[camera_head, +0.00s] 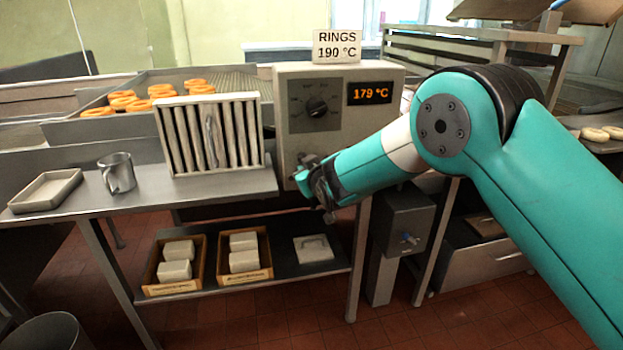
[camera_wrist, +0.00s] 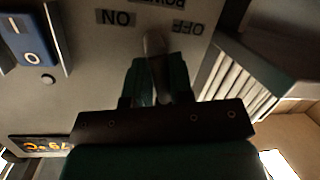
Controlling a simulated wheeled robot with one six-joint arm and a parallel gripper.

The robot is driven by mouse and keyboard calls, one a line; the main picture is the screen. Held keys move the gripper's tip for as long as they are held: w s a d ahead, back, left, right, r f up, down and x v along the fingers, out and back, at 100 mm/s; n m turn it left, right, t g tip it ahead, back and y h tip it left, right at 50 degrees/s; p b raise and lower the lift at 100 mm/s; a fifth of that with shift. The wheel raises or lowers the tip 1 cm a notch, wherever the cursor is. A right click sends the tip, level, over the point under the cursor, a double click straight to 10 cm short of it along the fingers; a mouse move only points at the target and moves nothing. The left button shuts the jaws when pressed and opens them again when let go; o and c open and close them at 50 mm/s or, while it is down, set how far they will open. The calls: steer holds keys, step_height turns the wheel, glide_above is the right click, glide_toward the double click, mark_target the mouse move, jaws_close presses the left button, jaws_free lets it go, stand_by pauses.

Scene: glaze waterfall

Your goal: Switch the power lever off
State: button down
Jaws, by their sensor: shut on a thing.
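The power lever (camera_wrist: 153,42) shows in the wrist view as a pale rounded tip between the fingers of my gripper (camera_wrist: 155,72), which is shut on it. The picture there is upside down. The tip lies between the ON plate (camera_wrist: 117,17) and the OFF plate (camera_wrist: 187,27), under a partly cut-off POWER label. In the head view my gripper (camera_head: 318,188) is at the lower front of the grey control box (camera_head: 365,127), and the lever is hidden behind it.
The box carries a dial (camera_head: 317,106) and a 179 °C display (camera_head: 370,92). A blue switch (camera_wrist: 30,38) is on the same face. A slatted filter panel (camera_head: 211,135) stands close left of my gripper. A metal mug (camera_head: 118,173) and tray (camera_head: 45,191) are further left.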

steer(key=n, duration=0.1)
steer(key=a+n+h+b, duration=0.1)
steer(key=f+n+b, duration=0.1)
steer(key=shift+s+a+n+h, duration=0.15)
steer(key=shift+s+n+h, duration=0.15)
steer(key=shift+n, duration=0.1)
stand_by(0.5)
steer(key=c, duration=1.1)
jaws_free()
steer(key=b+v, duration=0.3)
steer(key=v, duration=1.4)
steer(key=shift+s, duration=0.2)
